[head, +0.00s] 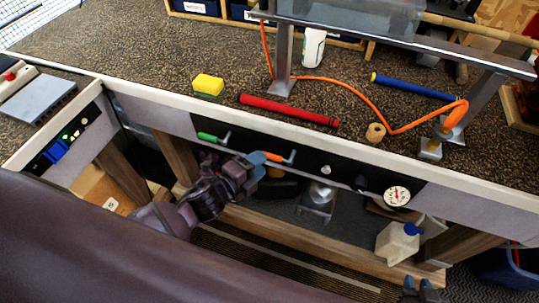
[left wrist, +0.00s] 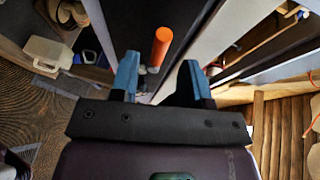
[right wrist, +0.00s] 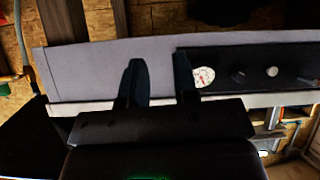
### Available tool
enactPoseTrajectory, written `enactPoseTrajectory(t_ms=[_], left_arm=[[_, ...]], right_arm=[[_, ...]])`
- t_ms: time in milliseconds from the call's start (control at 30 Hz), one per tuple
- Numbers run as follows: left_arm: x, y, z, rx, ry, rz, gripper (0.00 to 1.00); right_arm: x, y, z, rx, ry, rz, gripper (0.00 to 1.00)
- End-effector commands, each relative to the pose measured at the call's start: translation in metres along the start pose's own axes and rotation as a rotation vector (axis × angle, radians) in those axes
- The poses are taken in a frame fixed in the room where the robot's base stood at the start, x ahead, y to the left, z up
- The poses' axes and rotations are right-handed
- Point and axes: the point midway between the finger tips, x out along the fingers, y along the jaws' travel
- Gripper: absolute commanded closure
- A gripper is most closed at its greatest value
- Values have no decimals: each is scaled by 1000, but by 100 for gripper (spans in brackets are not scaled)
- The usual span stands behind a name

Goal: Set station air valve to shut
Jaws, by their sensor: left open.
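Two lever valves sit on the black strip of the bench front in the head view: one with a green handle (head: 208,137) and one with an orange handle (head: 275,157). I cannot read which is the station air valve. Both handles lie roughly along the strip. My left gripper (head: 255,161) is open beside the orange handle's left end. In the left wrist view the orange handle (left wrist: 161,47) stands just beyond the gap between the fingers (left wrist: 158,78), not clasped. My right gripper (right wrist: 157,75) is open and empty; its fingertips show at the head view's bottom right (head: 421,284).
A pressure gauge (head: 397,196) and small knobs are right of the valves. A white jug (head: 397,243) stands below.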

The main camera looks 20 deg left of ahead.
Motion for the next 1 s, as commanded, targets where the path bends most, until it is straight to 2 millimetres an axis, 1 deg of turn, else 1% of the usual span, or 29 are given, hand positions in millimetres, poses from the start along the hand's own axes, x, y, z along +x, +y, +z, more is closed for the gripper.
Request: enactPoseTrajectory(t_ms=[33,100,300,467,700,767,900,1000], left_arm=[[10,0,0,-1,0,-1,57],[20,0,0,-1,0,-1,57],[40,0,0,-1,0,1,57],[45,0,0,-1,0,1,57],[46,0,0,-1,0,1,57],[46,0,0,-1,0,1,65],[46,0,0,-1,0,1,87],[45,0,0,-1,0,1,100]], right_arm=[[1,0,-1,0,3,0,72],[2,0,-3,-1,8,-1,72],[6,-1,-7,-2,17,-2,72],[6,-1,-6,-3,15,-2,72],[4,0,0,-2,2,-1,72],[4,0,2,-1,-2,0,72],[1,0,6,0,-10,1,72],[1,0,7,0,-11,1,72]])
